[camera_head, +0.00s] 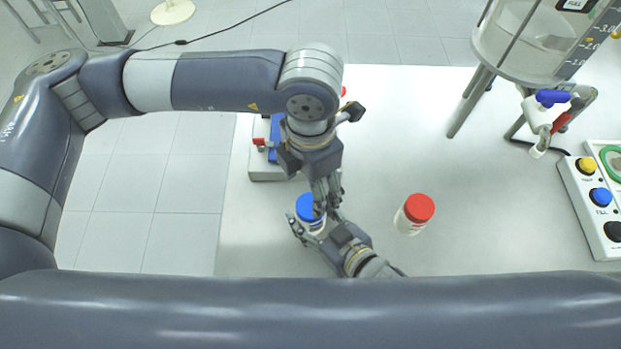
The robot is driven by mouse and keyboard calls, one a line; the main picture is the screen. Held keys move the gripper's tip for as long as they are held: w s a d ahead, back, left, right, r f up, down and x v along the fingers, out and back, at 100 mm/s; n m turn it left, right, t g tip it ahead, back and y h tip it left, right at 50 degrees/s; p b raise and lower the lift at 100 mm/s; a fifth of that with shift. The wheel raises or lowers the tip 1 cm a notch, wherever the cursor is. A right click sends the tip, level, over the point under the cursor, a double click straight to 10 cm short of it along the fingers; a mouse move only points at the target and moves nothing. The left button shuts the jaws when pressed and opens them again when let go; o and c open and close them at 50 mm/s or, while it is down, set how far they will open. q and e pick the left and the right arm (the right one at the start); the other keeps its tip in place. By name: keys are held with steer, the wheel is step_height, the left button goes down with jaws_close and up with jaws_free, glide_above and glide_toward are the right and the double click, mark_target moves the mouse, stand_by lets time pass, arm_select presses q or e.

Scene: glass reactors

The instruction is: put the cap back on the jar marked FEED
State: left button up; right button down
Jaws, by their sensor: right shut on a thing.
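A white jar (315,229) stands on the table between the fingers of my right gripper (314,226), which is shut on it from the front right. A blue cap (305,206) is at the top of this jar; I cannot tell whether it is seated or just above it. My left gripper (326,203) points down at the cap's right side. Its fingers overlap the cap in the picture, and I cannot tell whether they hold it. A second white jar (408,223) with a red cap (420,207) stands apart to the right. No jar marking is readable.
A glass vessel (520,45) on metal legs, with a blue-handled valve (551,97), stands at the back right. A button panel (590,205) lies at the right edge. A device with blue and red parts (264,160) sits behind my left gripper. The white table (480,220) is clear between.

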mark_target(311, 205)
arm_select(q)
steer(key=shift+r+n, duration=0.1)
steer(key=shift+n, duration=1.1)
steer(key=shift+f, duration=4.05)
steer(key=c, duration=1.1)
steer(key=m, duration=0.5)
steer(key=shift+m, duration=0.3)
steer(key=m, duration=0.5)
steer(key=shift+m, duration=0.4)
steer(key=o, duration=1.1)
steer(key=shift+o, duration=0.2)
